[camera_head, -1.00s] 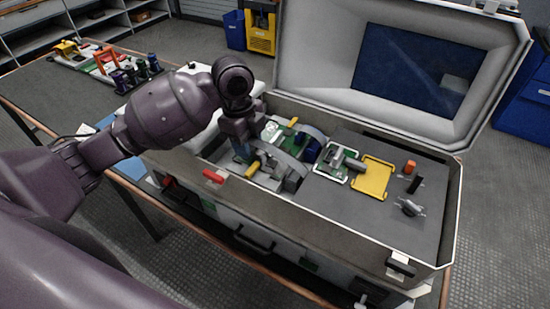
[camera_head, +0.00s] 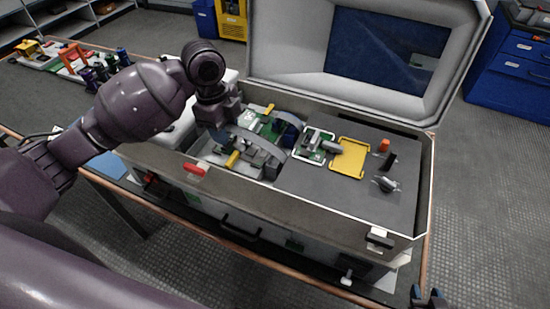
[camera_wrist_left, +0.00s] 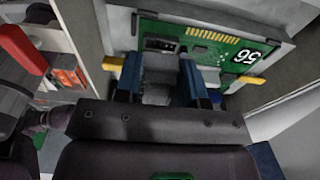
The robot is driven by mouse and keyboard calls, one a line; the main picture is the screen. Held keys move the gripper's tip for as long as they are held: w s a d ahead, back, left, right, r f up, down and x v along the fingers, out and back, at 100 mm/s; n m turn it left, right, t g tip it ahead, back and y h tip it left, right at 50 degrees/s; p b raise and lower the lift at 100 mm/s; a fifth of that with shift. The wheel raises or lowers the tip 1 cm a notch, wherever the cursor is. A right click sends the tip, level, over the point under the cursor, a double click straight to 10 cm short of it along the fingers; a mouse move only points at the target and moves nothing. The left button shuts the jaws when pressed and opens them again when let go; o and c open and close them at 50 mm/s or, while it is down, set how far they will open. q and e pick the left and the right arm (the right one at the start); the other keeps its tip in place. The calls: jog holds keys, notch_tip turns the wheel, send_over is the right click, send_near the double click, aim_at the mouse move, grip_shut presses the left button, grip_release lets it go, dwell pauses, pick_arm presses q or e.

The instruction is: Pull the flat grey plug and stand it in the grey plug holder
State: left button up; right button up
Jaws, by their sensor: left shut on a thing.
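My left gripper (camera_wrist_left: 160,80) is shut on the flat grey plug (camera_wrist_left: 158,72), which sits between its two blue fingers in the left wrist view. The plug is close to the green circuit board (camera_wrist_left: 215,52) marked 56, near a dark socket on it; I cannot tell whether it is still seated. In the head view my left gripper (camera_head: 222,124) reaches down into the left part of the open case, and the plug is hidden there. My right gripper (camera_head: 427,296) shows only its tips at the bottom right, apart and empty. I cannot pick out the grey plug holder with certainty.
The case's grey panel (camera_head: 340,196) carries a yellow frame (camera_head: 350,158), an orange knob (camera_head: 384,146) and a metal knob (camera_head: 385,184). A grey curved band (camera_head: 262,140) stands right of my left gripper. The raised lid (camera_head: 300,50) bounds the back.

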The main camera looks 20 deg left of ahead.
pick_arm(q)
jog(key=shift+r, duration=0.3)
jog(key=shift+r+p, duration=0.15)
jog(key=shift+p, duration=0.2)
jog(key=shift+r, duration=0.15)
jog(key=shift+r+p, duration=0.2)
jog(key=shift+p, duration=0.25)
jog(key=shift+d, duration=0.1)
